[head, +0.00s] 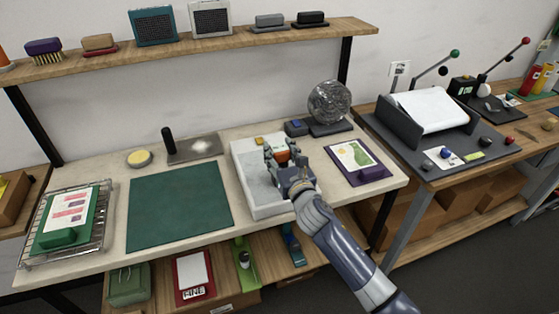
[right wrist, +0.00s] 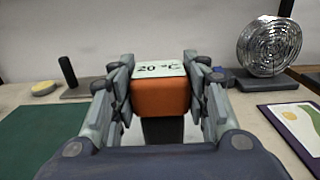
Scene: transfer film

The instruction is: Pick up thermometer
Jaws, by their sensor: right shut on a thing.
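The thermometer (right wrist: 160,97) is an orange block with a pale top face reading "20 °C" and a dark part below it. My right gripper (right wrist: 158,92) is shut on its orange block, with one finger on each side. In the head view the right gripper (head: 281,158) is over the white tray (head: 252,197), and the orange of the thermometer (head: 281,156) shows between its fingers. The lower end of the thermometer is hidden, so I cannot tell whether it touches the tray. My left gripper is not in view.
A green mat (head: 180,210) lies left of the tray. A purple-framed picture (head: 374,175) lies to the right. A shiny round reel (head: 329,102) stands behind, next to a small blue box (head: 296,128). A wire rack (head: 98,228) is at far left. A shelf (head: 200,45) runs above the back.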

